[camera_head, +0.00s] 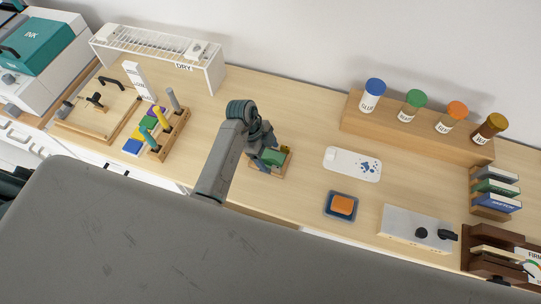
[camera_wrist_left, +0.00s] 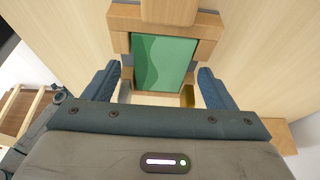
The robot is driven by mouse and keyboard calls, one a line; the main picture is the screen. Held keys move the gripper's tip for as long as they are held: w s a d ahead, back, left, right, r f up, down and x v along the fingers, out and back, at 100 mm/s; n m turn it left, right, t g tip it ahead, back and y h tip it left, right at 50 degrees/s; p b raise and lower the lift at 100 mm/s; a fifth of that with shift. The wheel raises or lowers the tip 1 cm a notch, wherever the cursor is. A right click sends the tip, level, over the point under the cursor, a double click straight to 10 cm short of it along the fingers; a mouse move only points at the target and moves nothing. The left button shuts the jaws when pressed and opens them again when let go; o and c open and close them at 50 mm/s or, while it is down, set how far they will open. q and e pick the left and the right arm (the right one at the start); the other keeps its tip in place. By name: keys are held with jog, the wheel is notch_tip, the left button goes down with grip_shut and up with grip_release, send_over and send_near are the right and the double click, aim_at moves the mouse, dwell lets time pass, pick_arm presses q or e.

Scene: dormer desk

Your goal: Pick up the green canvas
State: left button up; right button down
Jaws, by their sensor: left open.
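The green canvas (camera_wrist_left: 163,64) rests on a light wooden stand (camera_wrist_left: 124,22) on the desk. In the head view the canvas (camera_head: 273,156) shows partly, with my arm covering some of it. My left gripper (camera_head: 262,160) is at the canvas, above the desk. In the left wrist view the two blue fingers of my left gripper (camera_wrist_left: 158,88) are apart, one on each side of the canvas's near part. I cannot tell whether either finger touches it. My right gripper is not in view.
A wooden rack with coloured pieces (camera_head: 168,136) stands left of the arm. A drying rack (camera_head: 158,46) is behind it. Right are a white palette (camera_head: 352,164), a blue tray with an orange block (camera_head: 341,205) and a row of capped jars on a wooden ledge (camera_head: 415,131).

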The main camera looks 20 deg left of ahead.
pick_arm(q)
jog(key=shift+d+f, duration=0.2)
jog(key=shift+f, duration=0.3)
